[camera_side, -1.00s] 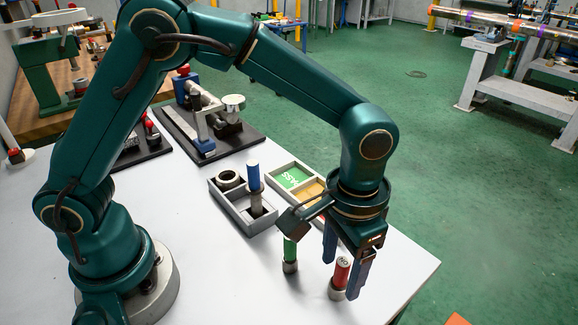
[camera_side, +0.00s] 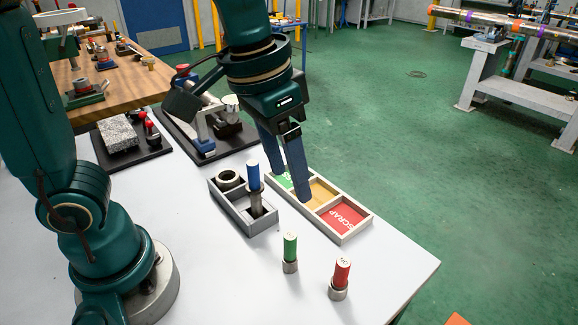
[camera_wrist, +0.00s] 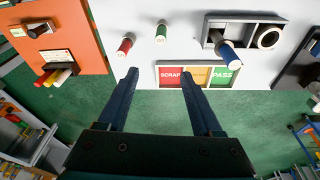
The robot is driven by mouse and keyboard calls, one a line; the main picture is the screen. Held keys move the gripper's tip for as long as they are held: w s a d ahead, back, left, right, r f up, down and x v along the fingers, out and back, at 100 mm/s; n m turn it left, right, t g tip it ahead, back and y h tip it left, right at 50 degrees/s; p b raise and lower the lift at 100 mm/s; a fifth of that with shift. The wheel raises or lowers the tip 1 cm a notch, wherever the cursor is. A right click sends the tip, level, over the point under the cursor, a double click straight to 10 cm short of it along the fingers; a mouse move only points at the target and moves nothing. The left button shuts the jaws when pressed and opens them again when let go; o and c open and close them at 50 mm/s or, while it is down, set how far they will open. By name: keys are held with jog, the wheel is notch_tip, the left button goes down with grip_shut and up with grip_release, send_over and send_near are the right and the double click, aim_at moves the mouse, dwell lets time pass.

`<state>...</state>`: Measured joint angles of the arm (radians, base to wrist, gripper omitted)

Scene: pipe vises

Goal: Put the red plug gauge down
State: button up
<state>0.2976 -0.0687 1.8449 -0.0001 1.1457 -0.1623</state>
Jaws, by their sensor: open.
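The red plug gauge (camera_side: 340,276) stands upright on the white table near its front right edge, its steel end down. It also shows in the wrist view (camera_wrist: 126,44). A green plug gauge (camera_side: 290,250) stands upright to its left. My gripper (camera_side: 288,184) is open and empty. In the side view it is raised, its fingers in front of the sorting tray (camera_side: 344,238), well apart from the red gauge. In the wrist view my fingers (camera_wrist: 160,80) are spread with nothing between them.
The tray has green PASS, yellow and red SCRAP (camera_side: 342,217) compartments. A grey holder (camera_side: 225,205) left of it bears a ring and a blue-handled gauge (camera_side: 253,175). A fixture on a black board (camera_side: 215,135) stands behind.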

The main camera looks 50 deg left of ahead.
jog(key=s+a+f+n+t, duration=0.1)
jog(key=s+a+f+t, duration=0.1)
jog(key=s+a, duration=0.4)
jog(key=shift+s+a+n+t+y, duration=0.3)
jog(key=shift+s+a+t+y, duration=0.1)
jog(key=shift+a+t, duration=0.2)
